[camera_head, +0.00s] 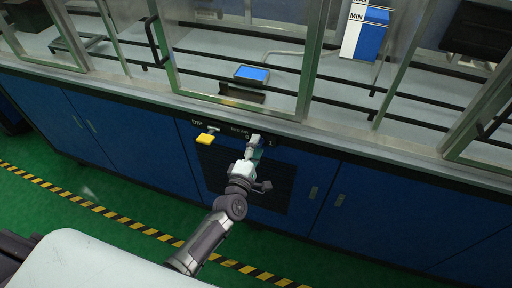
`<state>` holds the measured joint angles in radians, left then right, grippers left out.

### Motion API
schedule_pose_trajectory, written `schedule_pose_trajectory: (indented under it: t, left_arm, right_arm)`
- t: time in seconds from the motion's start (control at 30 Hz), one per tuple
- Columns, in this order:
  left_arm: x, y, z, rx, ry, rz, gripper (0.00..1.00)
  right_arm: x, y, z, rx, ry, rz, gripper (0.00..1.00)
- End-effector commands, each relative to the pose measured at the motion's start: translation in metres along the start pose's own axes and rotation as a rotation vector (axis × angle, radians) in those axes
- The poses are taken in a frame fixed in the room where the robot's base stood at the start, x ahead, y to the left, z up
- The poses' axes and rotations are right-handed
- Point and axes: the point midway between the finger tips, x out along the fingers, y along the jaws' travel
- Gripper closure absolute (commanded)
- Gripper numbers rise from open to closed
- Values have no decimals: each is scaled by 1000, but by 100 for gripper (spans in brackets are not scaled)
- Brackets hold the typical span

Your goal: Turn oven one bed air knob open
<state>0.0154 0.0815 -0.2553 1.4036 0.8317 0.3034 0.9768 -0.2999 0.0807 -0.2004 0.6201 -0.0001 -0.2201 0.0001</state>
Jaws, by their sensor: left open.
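A small dark control panel (227,129) with faint white lettering runs along the upper front of the blue cabinet. My left gripper (256,140) is up against this panel, at the right part of the lettering. Its jaws are open. The bed air knob cannot be made out; the gripper may be covering it. A yellow part (205,138) and a small light grey handle (213,129) stick out of the panel to the left of the gripper. My right gripper does not show.
A dark vent grille (222,172) lies below the panel. Metal-framed doors (240,104) and a blue-screened device (251,73) stand above. A blue-and-white MIN gauge (366,32) is at the upper right. Yellow-black tape (150,232) crosses the green floor.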

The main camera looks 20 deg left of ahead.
Motion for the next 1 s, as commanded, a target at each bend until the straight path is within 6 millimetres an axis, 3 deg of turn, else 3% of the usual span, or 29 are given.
schedule_pose_trajectory:
  t: [0.13, 0.27, 0.7, 1.0]
  left_arm:
    - [-4, 0, 0, 0, 0, 0, 43]
    - [-20, -1, 0, 0, 0, -2, 43]
    - [-106, -1, 0, 1, -1, -2, 43]
    - [-121, 0, 0, -1, 0, 1, 43]
  right_arm:
    - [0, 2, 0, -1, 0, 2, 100]
    - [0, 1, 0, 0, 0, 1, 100]
    - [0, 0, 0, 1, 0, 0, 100]
    - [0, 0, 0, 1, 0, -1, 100]
